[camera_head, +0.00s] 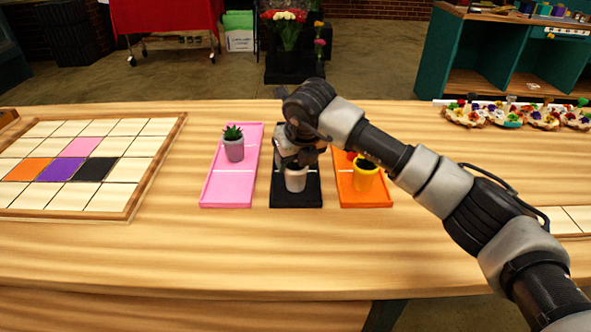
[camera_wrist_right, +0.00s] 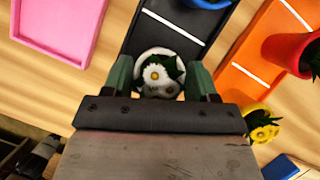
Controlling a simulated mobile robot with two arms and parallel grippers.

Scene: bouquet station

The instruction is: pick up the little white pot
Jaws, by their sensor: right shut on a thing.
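The little white pot (camera_head: 296,183) is over the front part of the black tray, under my right gripper (camera_head: 297,163). In the right wrist view the white pot (camera_wrist_right: 152,52) holds white daisies with yellow centres and dark green leaves. My right gripper (camera_wrist_right: 160,75) has one finger on each side of the pot and is shut on it. I cannot tell whether the pot's base touches the tray. The plant is mostly hidden by the gripper in the head view. My left gripper is not in view.
A pink tray (camera_head: 222,190) with a grey-mauve succulent pot (camera_head: 234,150) lies left. An orange tray (camera_head: 372,199) with a yellow pot (camera_head: 363,179) lies close right. A red pot (camera_wrist_right: 288,54) and a blue item (camera_wrist_right: 207,3) show nearby. A tiled grid board (camera_head: 120,200) lies far left.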

